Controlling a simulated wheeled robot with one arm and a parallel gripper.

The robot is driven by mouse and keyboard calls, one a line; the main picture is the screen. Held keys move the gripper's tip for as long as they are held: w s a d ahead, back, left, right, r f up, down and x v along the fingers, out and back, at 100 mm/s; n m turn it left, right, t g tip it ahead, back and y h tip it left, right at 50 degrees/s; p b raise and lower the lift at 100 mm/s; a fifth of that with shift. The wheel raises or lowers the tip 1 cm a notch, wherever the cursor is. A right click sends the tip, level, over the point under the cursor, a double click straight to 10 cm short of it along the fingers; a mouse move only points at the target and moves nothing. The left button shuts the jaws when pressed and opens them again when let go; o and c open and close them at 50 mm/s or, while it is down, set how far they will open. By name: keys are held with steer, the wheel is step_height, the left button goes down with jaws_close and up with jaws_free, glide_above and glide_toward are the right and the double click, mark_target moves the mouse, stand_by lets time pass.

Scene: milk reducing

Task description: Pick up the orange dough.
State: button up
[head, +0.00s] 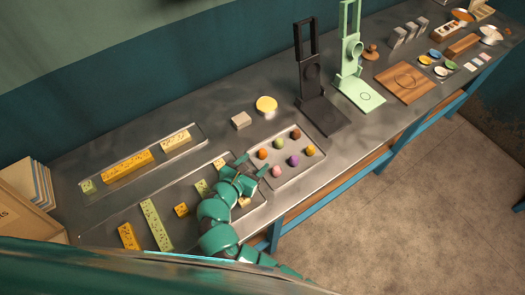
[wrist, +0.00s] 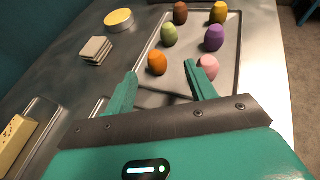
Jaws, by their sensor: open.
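The orange dough (head: 262,154) is a small ball at the left side of a shallow grey tray (head: 287,176) in the head view. In the wrist view the orange dough (wrist: 157,63) lies ahead of my gripper, slightly beyond the left fingertip. My gripper (head: 246,165) is at the tray's left edge in the head view. In the wrist view my gripper (wrist: 162,70) is open, its two green fingers apart with nothing held between them. The dough looks apart from both fingers.
Pink (wrist: 208,66), green (wrist: 169,35), purple (wrist: 214,38), brown (wrist: 181,13) and yellow (wrist: 218,12) balls share the tray. The pink one is close to the right finger. Grey square pieces (wrist: 96,50) and a yellow-topped round item (wrist: 118,20) stand left of the tray.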

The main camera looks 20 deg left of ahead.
mark_target(262, 153)
steer(key=shift+a+p+x, duration=0.2)
steer(key=shift+p+x, duration=0.4)
steer(key=shift+x, duration=0.9)
steer(key=shift+a+p+x, duration=0.15)
steer(key=shift+p+x, duration=0.45)
steer(key=shift+x, duration=0.9)
steer(key=c, duration=1)
